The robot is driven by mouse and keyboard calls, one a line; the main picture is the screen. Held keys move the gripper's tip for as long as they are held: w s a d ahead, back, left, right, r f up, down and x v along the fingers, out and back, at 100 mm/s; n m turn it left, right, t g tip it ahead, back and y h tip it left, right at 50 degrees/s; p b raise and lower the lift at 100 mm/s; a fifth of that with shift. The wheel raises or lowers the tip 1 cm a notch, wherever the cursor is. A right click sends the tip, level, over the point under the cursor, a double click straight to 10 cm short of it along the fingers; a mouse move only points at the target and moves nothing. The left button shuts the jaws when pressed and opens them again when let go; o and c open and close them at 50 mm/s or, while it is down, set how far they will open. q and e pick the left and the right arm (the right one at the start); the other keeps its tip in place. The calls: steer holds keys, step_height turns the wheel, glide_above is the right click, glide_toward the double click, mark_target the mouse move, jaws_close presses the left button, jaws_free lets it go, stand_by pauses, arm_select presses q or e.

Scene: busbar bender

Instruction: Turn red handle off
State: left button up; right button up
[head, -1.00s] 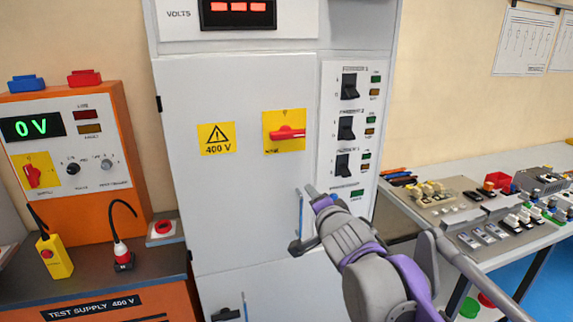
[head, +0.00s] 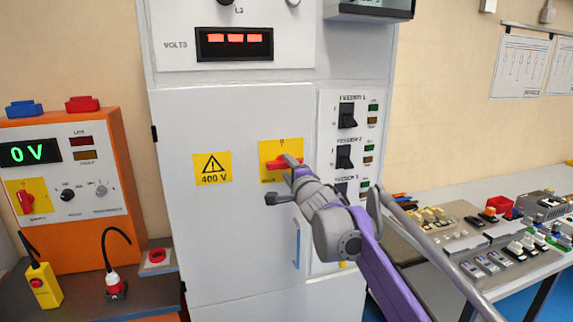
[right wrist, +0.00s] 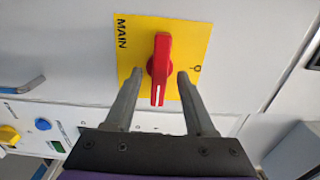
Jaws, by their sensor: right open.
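The red handle (head: 284,162) sits on a yellow plate marked MAIN on the grey cabinet door. It lies horizontal in the head view, and its plate is partly covered by my right gripper (head: 297,176). In the right wrist view the red handle (right wrist: 160,62) points toward my gripper, with a white mark near its end. My right gripper (right wrist: 159,75) is open, with one finger on each side of the handle's near end. A gap shows between each finger and the handle. My left gripper is not in view.
A blue door pull (head: 297,243) is below the handle. Black feeder switches (head: 347,115) are on the panel to the right. The orange test supply (head: 88,245) at left has another red knob (head: 26,200) and reads 0 V. A bench with parts (head: 480,235) stands at right.

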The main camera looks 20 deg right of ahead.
steer(key=shift+w, duration=0.8)
steer(key=shift+c, duration=0.3)
jaws_close()
stand_by(0.7)
